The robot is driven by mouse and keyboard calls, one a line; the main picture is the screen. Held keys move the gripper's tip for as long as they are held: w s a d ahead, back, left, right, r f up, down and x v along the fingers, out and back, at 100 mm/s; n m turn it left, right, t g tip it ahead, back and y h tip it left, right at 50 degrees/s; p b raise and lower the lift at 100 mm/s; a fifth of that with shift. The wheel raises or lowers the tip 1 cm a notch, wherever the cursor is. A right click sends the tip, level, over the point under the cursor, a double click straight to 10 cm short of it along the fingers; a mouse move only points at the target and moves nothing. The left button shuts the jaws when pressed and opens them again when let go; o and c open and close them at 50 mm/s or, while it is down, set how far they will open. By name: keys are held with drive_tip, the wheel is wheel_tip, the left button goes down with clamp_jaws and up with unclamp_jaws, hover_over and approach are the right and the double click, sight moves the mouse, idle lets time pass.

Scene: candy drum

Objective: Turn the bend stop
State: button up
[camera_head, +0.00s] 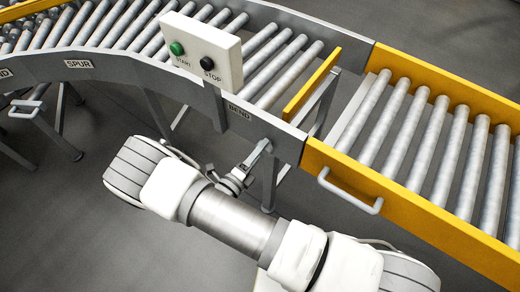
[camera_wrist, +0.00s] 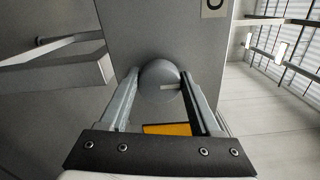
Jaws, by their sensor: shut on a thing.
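The bend stop shows in the head view as a yellow plate (camera_head: 312,84) standing across the end of the curved conveyor, beside the gap to the yellow-sided section. The plate "BEND" (camera_head: 238,112) is on the grey side rail near it. My gripper (camera_head: 264,147) is at the outer face of that rail, below and right of the label.
A white box with a green START button (camera_head: 177,48) and a black STOP button (camera_head: 207,63) stands on the rail. The yellow-sided roller section (camera_head: 415,205) has a grey handle (camera_head: 350,193). Legs stand under the rail.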

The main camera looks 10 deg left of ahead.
idle(0.3)
drive_tip(key=o, duration=1.4)
drive_tip(key=p+v, duration=0.1)
drive_tip(key=v, duration=1.6)
drive_tip(key=shift+s, duration=0.25)
